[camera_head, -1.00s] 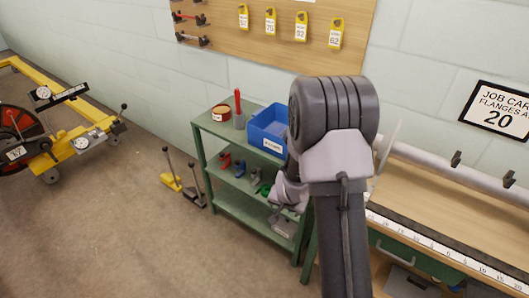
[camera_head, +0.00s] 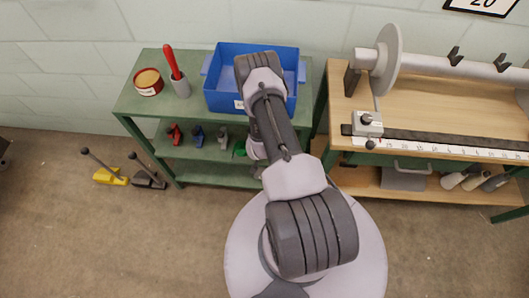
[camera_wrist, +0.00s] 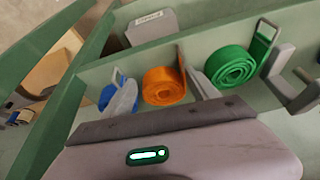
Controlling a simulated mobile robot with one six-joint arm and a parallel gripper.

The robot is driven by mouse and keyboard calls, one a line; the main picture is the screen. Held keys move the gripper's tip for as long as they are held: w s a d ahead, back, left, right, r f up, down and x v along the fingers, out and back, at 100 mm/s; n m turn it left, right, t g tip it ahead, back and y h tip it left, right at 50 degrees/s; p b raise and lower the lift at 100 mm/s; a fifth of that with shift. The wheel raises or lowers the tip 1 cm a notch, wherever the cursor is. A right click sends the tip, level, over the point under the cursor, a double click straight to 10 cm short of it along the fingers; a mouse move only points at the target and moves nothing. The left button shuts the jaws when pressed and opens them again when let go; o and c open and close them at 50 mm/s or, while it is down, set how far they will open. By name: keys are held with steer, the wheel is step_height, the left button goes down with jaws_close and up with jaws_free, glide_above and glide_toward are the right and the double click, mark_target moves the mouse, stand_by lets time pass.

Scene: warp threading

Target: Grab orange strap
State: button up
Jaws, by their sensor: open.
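The orange strap (camera_wrist: 164,86) is a rolled coil with a short loose end standing up at its right, in the wrist view. My gripper (camera_wrist: 162,92) is open, with one grey finger on each side of the orange coil. I cannot tell whether the fingers touch it. A green strap coil (camera_wrist: 230,67) with a metal buckle is just right of it. A blue strap (camera_wrist: 108,95) is at the left, partly behind the left finger. In the head view my arm hides the gripper and the orange strap.
A workbench (camera_head: 440,105) stands close at the right.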

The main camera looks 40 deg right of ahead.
steer(key=shift+w+d+f, duration=0.1)
steer(key=shift+c, duration=0.2)
steer(key=shift+w, duration=0.1)
steer(key=c, duration=1.1)
steer(key=shift+o, duration=0.2)
